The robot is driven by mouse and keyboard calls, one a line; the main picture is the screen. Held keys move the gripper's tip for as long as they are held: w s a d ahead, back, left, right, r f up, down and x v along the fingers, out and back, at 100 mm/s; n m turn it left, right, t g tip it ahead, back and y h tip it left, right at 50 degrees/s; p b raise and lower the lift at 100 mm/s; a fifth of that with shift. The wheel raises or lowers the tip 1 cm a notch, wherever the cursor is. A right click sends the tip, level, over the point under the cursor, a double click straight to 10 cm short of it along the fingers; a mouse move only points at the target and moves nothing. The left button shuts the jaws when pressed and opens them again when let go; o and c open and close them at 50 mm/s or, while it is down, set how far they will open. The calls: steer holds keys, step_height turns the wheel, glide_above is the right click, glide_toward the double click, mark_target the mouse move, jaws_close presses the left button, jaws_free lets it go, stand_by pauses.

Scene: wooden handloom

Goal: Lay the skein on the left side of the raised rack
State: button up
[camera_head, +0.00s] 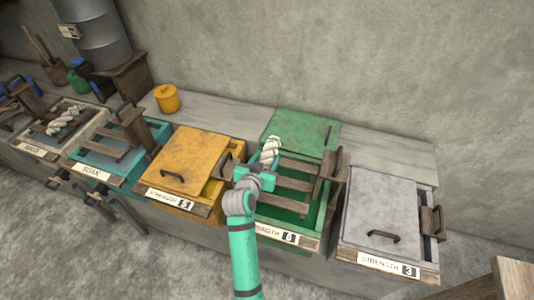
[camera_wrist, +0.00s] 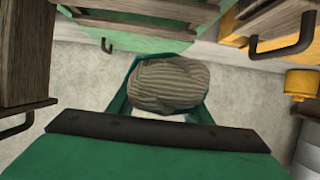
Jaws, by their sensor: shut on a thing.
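My gripper (camera_head: 260,168) is shut on a pale twisted skein (camera_head: 270,152), holding it over the left part of the open green vat (camera_head: 311,232). In the wrist view the skein (camera_wrist: 168,85) shows as a ribbed grey-beige bundle between the teal fingers. The wooden rack (camera_head: 294,185) sits high in the green vat, with its slats visible above the green inside. My gripper and arm hide the rack's left end. I cannot tell whether the skein touches the rack.
The green lid (camera_head: 300,130) stands open behind the vat. A closed yellow vat (camera_head: 188,160) is at left, and a closed grey vat (camera_head: 380,210) at right. A wooden bracket (camera_head: 332,165) rises at the rack's right. Another skein (camera_head: 66,119) lies on a far-left rack.

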steer(key=shift+f, duration=3.6)
steer(key=o, duration=1.2)
steer(key=shift+o, duration=0.2)
steer(key=v, duration=1)
steer(key=shift+s+r, duration=0.2)
steer(key=shift+s, duration=0.15)
steer(key=shift+a, duration=0.1)
